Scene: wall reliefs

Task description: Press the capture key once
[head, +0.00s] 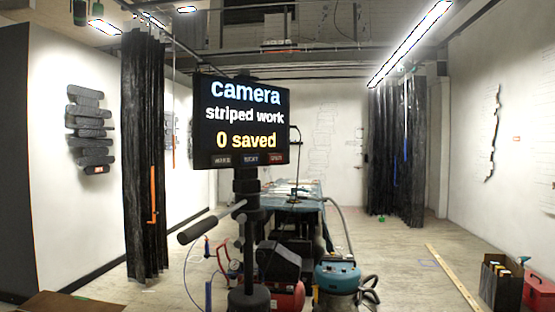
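A dark screen (242,122) on a black stand (249,250) faces me in the head view, left of centre. It reads "camera", "striped work" and "0 saved". Three small labelled boxes run along its lower edge: a left one (222,160), a middle one (250,160) and a reddish right one (276,159). Their lettering is too small to read surely, so I cannot tell which, if any, is the capture key. A dark handle (210,224) sticks out to the left from the stand. My gripper is not in view.
Behind the stand are a cloth-covered table (300,195), a teal-topped vacuum (338,275) and a red compressor (288,298). A stacked dark relief (89,130) hangs on the left wall, a thin one (494,135) on the right. Floor right of the vacuum is mostly open.

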